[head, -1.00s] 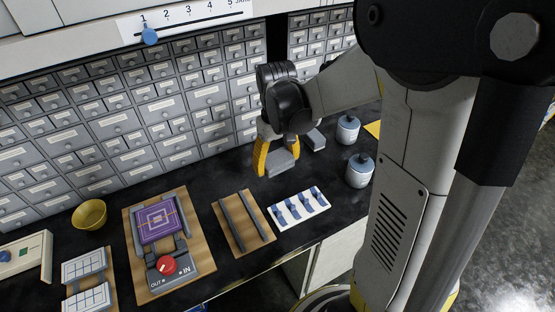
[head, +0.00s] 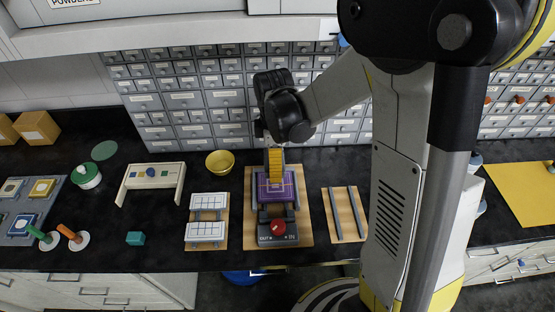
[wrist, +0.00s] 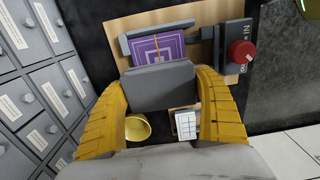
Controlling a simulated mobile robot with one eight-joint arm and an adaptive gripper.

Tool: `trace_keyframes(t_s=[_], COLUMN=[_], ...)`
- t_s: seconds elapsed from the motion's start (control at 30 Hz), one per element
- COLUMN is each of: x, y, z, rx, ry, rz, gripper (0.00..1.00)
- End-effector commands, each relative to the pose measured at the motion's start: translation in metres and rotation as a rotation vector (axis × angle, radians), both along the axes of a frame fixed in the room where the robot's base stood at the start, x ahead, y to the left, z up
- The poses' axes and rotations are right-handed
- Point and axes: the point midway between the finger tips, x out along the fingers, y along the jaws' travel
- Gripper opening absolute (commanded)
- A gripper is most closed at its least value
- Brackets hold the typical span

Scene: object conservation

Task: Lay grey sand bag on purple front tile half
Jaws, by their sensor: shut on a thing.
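The purple tile (head: 276,190) with its nested square pattern lies in a grey press-like fixture on a wooden board. It also shows in the wrist view (wrist: 158,48). My gripper (head: 276,166) hangs over the back part of the tile. In the wrist view, its yellow fingers are shut on the grey sand bag (wrist: 160,87), a flat grey block between them. The bag covers part of the tile in that view; I cannot tell whether it touches it. In the head view the fingers mostly hide the bag.
A red knob (head: 278,227) sits on the fixture's front, by the OUT and IN labels. A yellow bowl (head: 220,162) and a board with white grid tiles (head: 206,231) stand left. A board with two grey rails (head: 346,214) is right. Drawer cabinets rise behind.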

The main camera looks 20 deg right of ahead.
Motion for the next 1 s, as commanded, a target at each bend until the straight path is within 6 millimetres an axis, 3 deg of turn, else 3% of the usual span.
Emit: trace_keyframes(t_s=[0.8, 1.0], x=[0.000, 0.000], y=[0.000, 0.000], z=[-0.073, -0.082], rx=[0.000, 0.000], ry=[0.000, 0.000], rz=[-0.003, -0.003], gripper=[0.38, 0.38])
